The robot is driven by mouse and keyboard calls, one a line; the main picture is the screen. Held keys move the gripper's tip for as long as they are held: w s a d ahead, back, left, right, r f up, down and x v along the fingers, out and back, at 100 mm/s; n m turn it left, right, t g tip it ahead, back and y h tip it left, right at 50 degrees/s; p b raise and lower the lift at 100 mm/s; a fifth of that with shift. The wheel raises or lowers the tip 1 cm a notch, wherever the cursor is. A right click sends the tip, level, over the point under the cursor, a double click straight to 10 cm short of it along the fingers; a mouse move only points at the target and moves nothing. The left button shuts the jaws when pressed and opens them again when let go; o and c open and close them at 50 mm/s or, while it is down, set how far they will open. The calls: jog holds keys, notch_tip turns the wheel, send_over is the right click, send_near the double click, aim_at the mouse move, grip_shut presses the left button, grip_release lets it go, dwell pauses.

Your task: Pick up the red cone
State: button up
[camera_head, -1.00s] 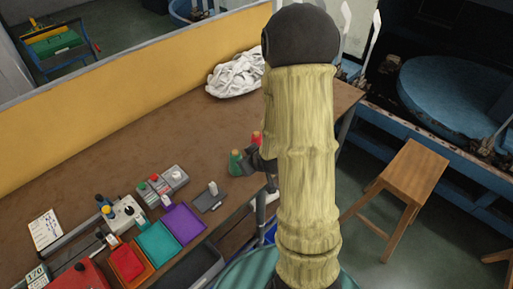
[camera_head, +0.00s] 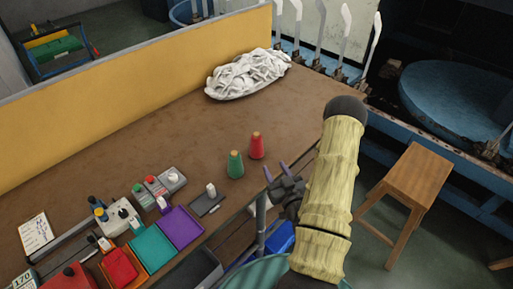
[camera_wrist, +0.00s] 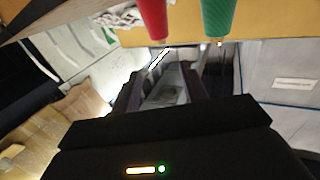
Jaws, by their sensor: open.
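The red cone (camera_head: 257,146) stands upright on the brown table, near its front edge. The green cone (camera_head: 235,165) stands upright just to its left and nearer the front. My gripper (camera_head: 276,169) is open and empty, in front of and to the right of the red cone, apart from it. In the wrist view, the red cone (camera_wrist: 153,18) and the green cone (camera_wrist: 218,18) show at the top, cut off by the frame, beyond my open gripper (camera_wrist: 163,82). Nothing is between the fingers.
A white cloth pile (camera_head: 247,75) lies at the back of the brown table (camera_head: 130,160). Control boxes, a purple tray (camera_head: 181,227) and a teal tray (camera_head: 154,247) are at the left front. A wooden stool (camera_head: 415,175) stands on the right. Table behind the cones is clear.

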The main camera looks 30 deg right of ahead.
jog(key=shift+w, duration=0.1)
jog(key=b, duration=0.2)
send_near(258, 136)
jog(key=w, duration=0.6)
jog(key=shift+d+f, duration=0.15)
jog(key=shift+f, duration=0.15)
jog(key=w+p, duration=0.1)
jog(key=w, duration=0.1)
jog(key=w+r+p, duration=0.1)
jog(key=w, duration=0.1)
jog(key=shift+w+d, duration=0.2)
jog(key=shift+d, duration=0.05)
jog(key=shift+w+f, duration=0.15)
jog(key=shift+w, duration=0.2)
